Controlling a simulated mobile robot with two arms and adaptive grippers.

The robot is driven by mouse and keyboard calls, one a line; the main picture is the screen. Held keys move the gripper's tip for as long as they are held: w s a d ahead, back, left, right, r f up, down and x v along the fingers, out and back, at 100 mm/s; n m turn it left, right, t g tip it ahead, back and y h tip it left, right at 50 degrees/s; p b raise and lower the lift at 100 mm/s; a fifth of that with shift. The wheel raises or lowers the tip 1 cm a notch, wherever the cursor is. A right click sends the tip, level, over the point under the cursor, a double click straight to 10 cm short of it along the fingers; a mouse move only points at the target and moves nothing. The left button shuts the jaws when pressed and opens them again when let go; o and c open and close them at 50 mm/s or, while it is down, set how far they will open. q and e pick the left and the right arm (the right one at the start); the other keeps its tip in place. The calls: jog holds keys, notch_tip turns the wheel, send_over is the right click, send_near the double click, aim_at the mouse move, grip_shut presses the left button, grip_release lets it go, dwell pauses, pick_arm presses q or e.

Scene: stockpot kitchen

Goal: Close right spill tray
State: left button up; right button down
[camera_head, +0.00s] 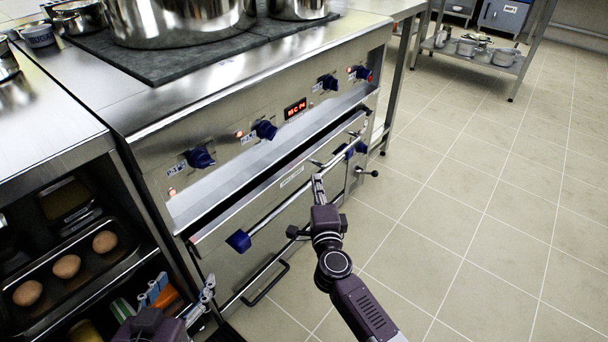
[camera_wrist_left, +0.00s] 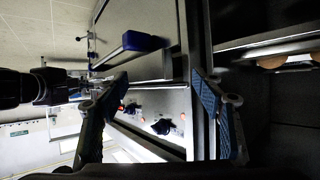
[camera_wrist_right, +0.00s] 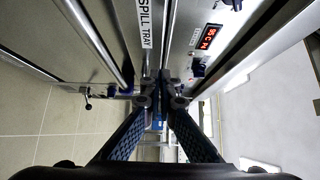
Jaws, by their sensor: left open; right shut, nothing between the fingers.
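The spill tray (camera_head: 291,176) is a long metal drawer front under the stove's knob panel, and a dark gap shows along its top edge. Its label reads SPILL TRAY in the right wrist view (camera_wrist_right: 147,24). My right gripper (camera_head: 318,183) is shut and empty, with its tips close to the tray front, right of the label. I cannot tell whether they touch it. The right wrist view shows its fingers together (camera_wrist_right: 172,80). My left gripper (camera_head: 208,290) is open and empty, low between the shelf unit and the stove front. Its spread fingers show in the left wrist view (camera_wrist_left: 160,88).
A long rail with blue end brackets (camera_head: 239,241) runs across the stove front below the tray. Blue knobs (camera_head: 265,130) and a red display (camera_head: 295,108) are above. Eggs (camera_head: 67,266) lie on a left shelf. The tiled floor (camera_head: 470,210) on the right is clear.

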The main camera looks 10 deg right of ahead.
aim_at(302, 162)
jog(key=w, duration=0.1)
jog(key=w+a+b, duration=0.1)
jog(key=w, duration=0.1)
jog(key=w+a+b, duration=0.1)
jog(key=shift+w+f, duration=0.1)
jog(key=shift+w, duration=0.2)
pick_arm(q)
jog(key=w+d+r+t+h, duration=0.2)
jog(key=r+t, duration=0.4)
jog(key=r, duration=0.6)
jog(key=shift+w+d+r, duration=0.25)
jog(key=shift+w, duration=0.25)
pick_arm(e)
jog(key=shift+w+a, duration=0.1)
jog(key=shift+w, duration=0.1)
jog(key=shift+w, duration=0.1)
